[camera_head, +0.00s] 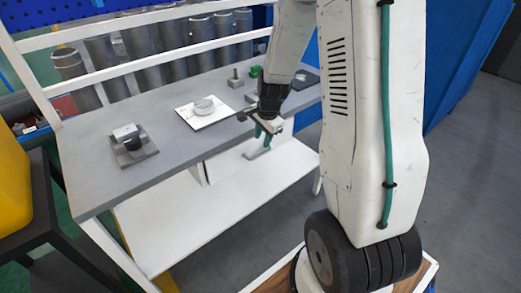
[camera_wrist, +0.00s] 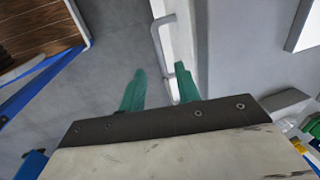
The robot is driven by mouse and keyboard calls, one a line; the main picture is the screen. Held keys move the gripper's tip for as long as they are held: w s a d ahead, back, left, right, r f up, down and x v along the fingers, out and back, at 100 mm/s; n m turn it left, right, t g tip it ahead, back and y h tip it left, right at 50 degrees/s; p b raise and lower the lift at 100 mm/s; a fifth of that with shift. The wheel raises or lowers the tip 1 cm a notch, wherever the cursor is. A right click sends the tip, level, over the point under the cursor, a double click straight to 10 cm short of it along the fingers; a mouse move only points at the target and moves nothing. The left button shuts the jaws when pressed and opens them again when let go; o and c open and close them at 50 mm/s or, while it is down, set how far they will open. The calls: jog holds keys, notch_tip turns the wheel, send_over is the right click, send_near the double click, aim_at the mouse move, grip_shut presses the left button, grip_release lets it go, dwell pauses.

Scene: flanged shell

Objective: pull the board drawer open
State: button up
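The drawer front shows in the wrist view as a pale upright panel (camera_wrist: 184,35) below the edge of the grey bench top. A light grey bar handle (camera_wrist: 157,42) stands out from it. My gripper (camera_wrist: 160,68) has its two green fingers apart, with the handle's near end in the gap between them. I cannot tell whether either finger touches the handle. In the head view my gripper (camera_head: 263,133) is at the bench's front edge, pointing down, and partly covers the drawer area. How far the drawer is out cannot be told.
The grey bench top (camera_head: 90,172) carries a white plate with a round part (camera_head: 204,106), a block on a base plate (camera_head: 131,144) and small green and grey fixtures. A white lower shelf (camera_head: 190,225) lies beneath. Grey floor (camera_wrist: 100,55) is clear before the handle.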

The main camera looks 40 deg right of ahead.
aim_at(260, 155)
jog(key=f, duration=0.3)
jog(key=w+f, duration=0.1)
jog(key=f, duration=0.3)
jog(key=shift+w, duration=0.15)
jog(key=shift+r, duration=0.1)
jog(key=shift+c, duration=0.3)
grip_shut()
